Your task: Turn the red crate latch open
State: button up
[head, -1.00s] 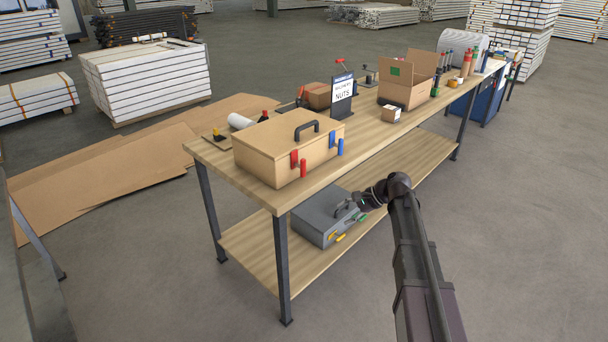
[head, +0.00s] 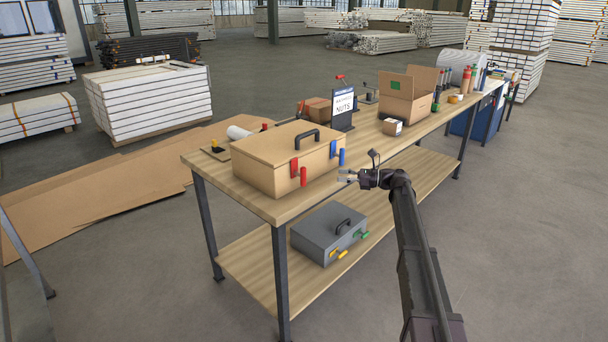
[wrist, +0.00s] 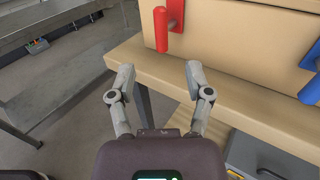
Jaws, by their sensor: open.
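A tan wooden crate (head: 262,162) with a dark top handle stands on the near end of the workbench. Its front face carries two red latch parts: an upper red plate (head: 294,168) and a red lever (head: 303,176) hanging down beside it. Blue latch parts (head: 334,150) sit to their right. In the wrist view the red latch (wrist: 162,28) hangs at the top centre, with a blue lever (wrist: 311,88) at the right edge. My gripper (head: 345,176) is open and empty in front of the bench, right of the red latch. In the wrist view my open fingers (wrist: 158,76) point toward the bench edge below the red lever.
A grey toolbox (head: 328,232) with yellow and green latches rests on the lower shelf. A sign (head: 343,103), a small box (head: 392,127) and an open carton (head: 404,97) stand farther along the wooden bench top (head: 255,203). The floor in front is clear.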

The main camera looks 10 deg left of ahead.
aim_at(303, 172)
jog(key=a, duration=0.9)
jog(key=w+a, duration=0.1)
jog(key=a, duration=0.3)
jog(key=shift+a, duration=0.4)
grip_shut()
jog(key=shift+d, duration=0.2)
jog(key=shift+a, duration=0.15)
